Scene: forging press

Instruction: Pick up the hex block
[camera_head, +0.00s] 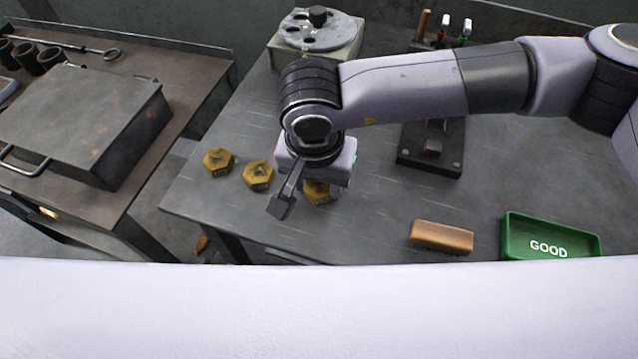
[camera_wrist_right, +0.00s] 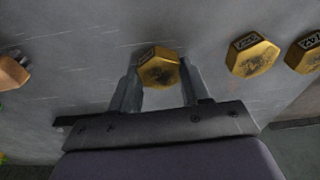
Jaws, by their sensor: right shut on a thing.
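Three yellow hex blocks stand in a row on the grey metal table (camera_head: 380,205). The left one (camera_head: 218,162) and the middle one (camera_head: 258,175) are free. The rightmost hex block (camera_head: 318,193) is partly hidden under my right gripper (camera_head: 316,190), which points down over it. In the right wrist view, that hex block (camera_wrist_right: 159,68) sits between the two fingers of my right gripper (camera_wrist_right: 159,85), which is shut on it. The other two hex blocks show to the right in that view. Whether the held block touches the table cannot be told. My left gripper is not in view.
A green tray marked GOOD (camera_head: 548,240) and a wooden-backed brush (camera_head: 441,237) lie at the front right. A round plate with holes (camera_head: 318,32) and a dark stand (camera_head: 430,150) are farther back. A side bench at left carries a metal box (camera_head: 80,110).

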